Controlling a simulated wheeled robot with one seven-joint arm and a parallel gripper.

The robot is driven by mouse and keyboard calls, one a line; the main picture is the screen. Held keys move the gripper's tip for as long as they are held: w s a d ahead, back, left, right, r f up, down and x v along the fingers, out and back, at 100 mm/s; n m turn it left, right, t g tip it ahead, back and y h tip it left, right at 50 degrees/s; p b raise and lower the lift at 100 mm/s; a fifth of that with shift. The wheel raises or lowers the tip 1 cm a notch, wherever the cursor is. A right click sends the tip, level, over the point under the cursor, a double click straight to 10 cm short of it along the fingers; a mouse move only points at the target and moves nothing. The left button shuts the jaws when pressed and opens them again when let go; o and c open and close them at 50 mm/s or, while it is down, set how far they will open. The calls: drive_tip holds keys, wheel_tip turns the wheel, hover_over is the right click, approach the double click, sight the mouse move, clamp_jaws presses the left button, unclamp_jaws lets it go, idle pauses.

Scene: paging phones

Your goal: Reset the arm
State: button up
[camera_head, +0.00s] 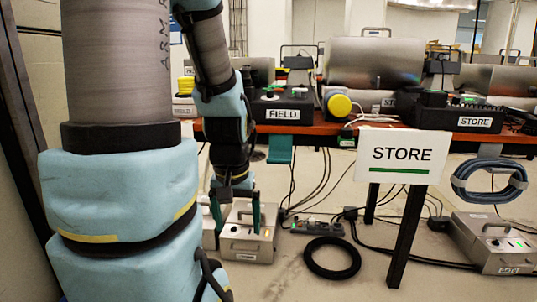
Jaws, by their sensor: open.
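My arm, in light blue covers with grey sleeves, fills the left side of the head view. It bends down, and my gripper (236,212) hangs at its end with the jaws pointing down. The two dark green fingers are apart, and I see nothing held between them. The gripper appears in front of a grey metal box (248,243) on the floor. I cannot tell how far apart they are in depth.
A red-brown bench (325,129) carries black units labelled FIELD (281,108) and STORE (460,115). A white STORE sign (401,156) hangs at its front. A black ring (332,258), cables and a GATE box (495,243) lie on the floor. Open floor shows at front right.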

wheel_tip(320, 180, up, 36)
drive_tip(key=p, duration=3.4)
drive_tip(key=shift+r+p, duration=0.15)
drive_tip(key=shift+p, duration=0.2)
